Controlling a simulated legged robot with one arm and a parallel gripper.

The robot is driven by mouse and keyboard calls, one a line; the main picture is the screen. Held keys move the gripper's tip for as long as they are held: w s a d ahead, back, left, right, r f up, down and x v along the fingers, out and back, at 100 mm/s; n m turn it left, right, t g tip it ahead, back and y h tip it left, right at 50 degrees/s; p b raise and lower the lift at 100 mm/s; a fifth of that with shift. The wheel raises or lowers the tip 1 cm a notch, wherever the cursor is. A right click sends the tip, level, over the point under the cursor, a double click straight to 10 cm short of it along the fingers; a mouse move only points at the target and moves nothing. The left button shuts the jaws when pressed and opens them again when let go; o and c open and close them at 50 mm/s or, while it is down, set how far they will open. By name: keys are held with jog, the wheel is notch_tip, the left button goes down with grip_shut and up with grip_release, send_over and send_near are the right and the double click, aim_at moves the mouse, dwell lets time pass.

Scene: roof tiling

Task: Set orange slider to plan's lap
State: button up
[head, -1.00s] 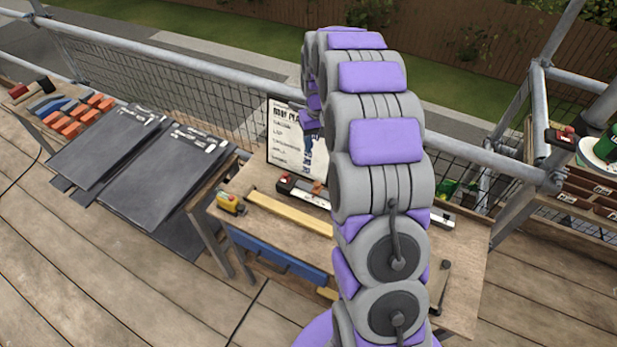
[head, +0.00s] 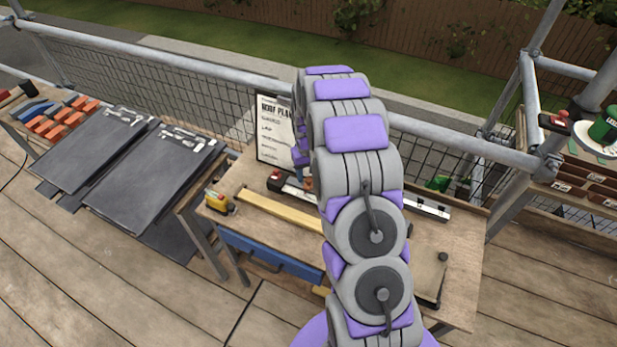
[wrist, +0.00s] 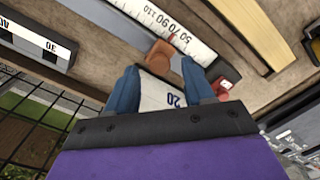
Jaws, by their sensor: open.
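The orange slider (wrist: 160,52) sits on a white ruler (wrist: 140,12) with printed numbers, on the workbench. In the wrist view, my gripper (wrist: 160,70) is open, with its blue fingers on either side just short of the slider. I cannot tell whether they touch it. The slider also shows small beside my arm in the head view (head: 308,184). The plan board (head: 273,130) stands at the back of the bench, partly hidden by my arm. Its lap figure is too small to read.
A yellow tape measure (head: 218,202) and a wooden batten (head: 280,210) lie on the workbench (head: 460,270). A level-like bar (head: 428,208) lies to the right. Dark slates (head: 150,180) are stacked at left. Scaffold rails and mesh run behind the bench.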

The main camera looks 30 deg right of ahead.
jog(key=shift+f, duration=0.75)
grip_shut()
